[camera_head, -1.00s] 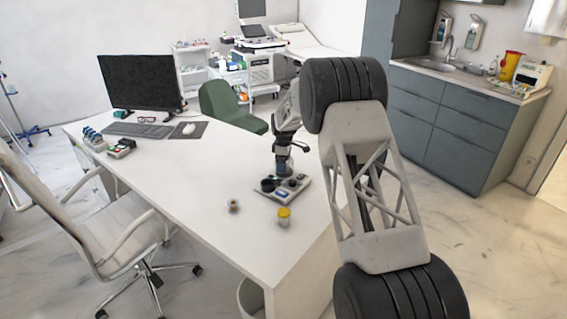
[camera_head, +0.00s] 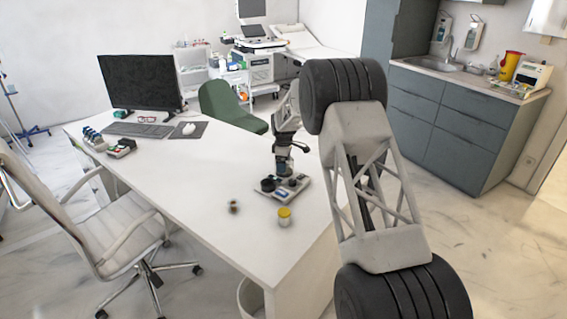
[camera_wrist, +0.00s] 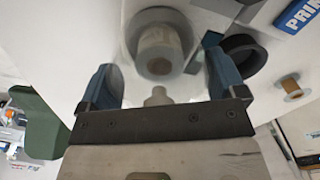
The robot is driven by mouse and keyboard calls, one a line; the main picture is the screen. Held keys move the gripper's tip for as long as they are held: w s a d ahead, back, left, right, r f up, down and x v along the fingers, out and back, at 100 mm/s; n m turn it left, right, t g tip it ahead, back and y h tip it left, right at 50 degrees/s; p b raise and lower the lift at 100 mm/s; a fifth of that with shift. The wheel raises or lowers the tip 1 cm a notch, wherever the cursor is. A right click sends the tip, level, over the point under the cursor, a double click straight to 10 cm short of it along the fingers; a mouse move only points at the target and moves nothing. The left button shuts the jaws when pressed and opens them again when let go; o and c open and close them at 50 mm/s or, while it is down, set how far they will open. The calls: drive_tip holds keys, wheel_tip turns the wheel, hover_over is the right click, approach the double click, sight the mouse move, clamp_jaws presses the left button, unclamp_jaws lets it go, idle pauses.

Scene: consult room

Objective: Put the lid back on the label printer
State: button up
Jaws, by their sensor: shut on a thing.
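In the head view, my gripper (camera_head: 283,172) points down over a small grey unit (camera_head: 297,193) on the white desk. This is probably the label printer, though its details are too small to tell. In the wrist view, the blue fingers of my gripper (camera_wrist: 160,65) are spread but shut on a pale, seemingly see-through piece (camera_wrist: 157,97), likely the lid. Its outline is unclear. A pale round roll or core (camera_wrist: 160,50) shows between the fingers. A blue plate reading "PRI" (camera_wrist: 298,15) lies at upper right. I cannot tell whether the held piece touches the unit.
A dark ring (camera_wrist: 243,55) lies right of the fingers. A small brown spool (camera_head: 233,206) and a yellow-capped jar (camera_head: 284,218) stand near the unit. The monitor (camera_head: 140,82), keyboard (camera_head: 139,130) and a small rack (camera_head: 95,139) are at the desk's far left. The desk's middle is clear.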

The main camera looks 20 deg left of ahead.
idle(0.8)
drive_tip(key=o, duration=0.6)
drive_tip(key=shift+r, duration=0.1)
drive_tip(key=shift+r, duration=3.3)
clamp_jaws()
drive_tip(key=shift+f, duration=1.35)
idle(0.6)
